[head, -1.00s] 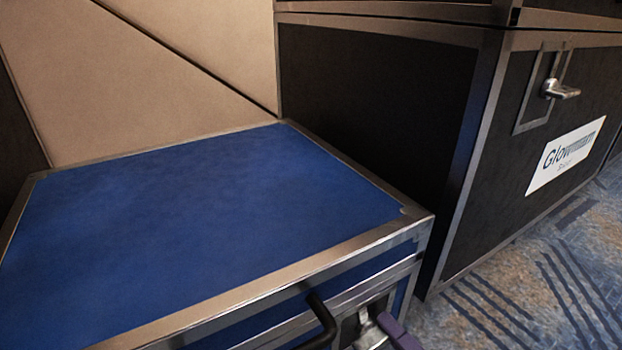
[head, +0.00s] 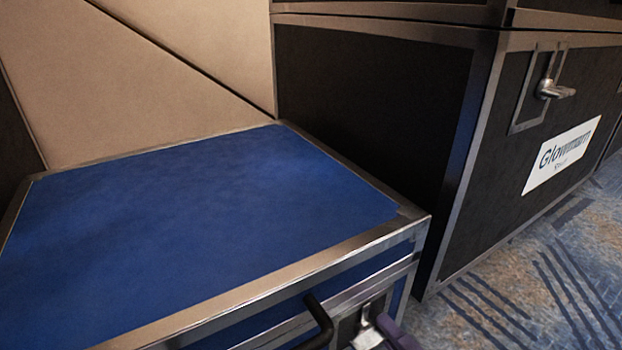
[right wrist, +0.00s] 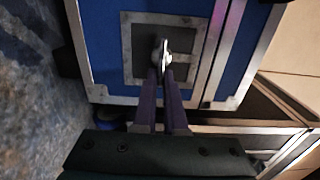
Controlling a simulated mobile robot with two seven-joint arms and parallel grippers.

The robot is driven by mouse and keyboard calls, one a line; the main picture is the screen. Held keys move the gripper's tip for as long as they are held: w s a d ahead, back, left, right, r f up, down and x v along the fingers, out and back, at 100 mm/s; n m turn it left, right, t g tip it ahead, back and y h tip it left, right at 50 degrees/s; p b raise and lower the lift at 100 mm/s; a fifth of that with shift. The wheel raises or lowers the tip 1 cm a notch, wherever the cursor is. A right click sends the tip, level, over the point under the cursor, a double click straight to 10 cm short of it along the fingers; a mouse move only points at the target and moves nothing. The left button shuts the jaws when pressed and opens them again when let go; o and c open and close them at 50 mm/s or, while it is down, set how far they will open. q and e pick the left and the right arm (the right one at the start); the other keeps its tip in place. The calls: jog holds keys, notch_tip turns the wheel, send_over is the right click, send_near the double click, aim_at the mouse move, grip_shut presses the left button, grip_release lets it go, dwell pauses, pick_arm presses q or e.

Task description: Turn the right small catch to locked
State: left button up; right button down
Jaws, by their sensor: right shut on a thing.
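The small silver catch (head: 366,338) is on the front face of the blue flight case (head: 200,215), near its right corner. In the right wrist view the catch (right wrist: 163,50) stands out from a recessed grey plate with a metal border. My right gripper (right wrist: 161,78) has its two purple fingers close together on the lever of the catch. In the head view only part of the right gripper (head: 388,328) shows at the bottom edge, beside the catch. The fingers cover part of the lever. My left gripper is not in view.
A large black case (head: 545,160) with a latch and a white label stands to the right. Patterned carpet (head: 520,300) is open at the lower right.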

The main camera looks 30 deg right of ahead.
jog(key=c, duration=1)
grip_release()
jog(key=shift+s, duration=0.15)
jog(key=s, duration=0.9)
jog(key=shift+s+d, duration=0.35)
jog(key=shift+s, duration=0.05)
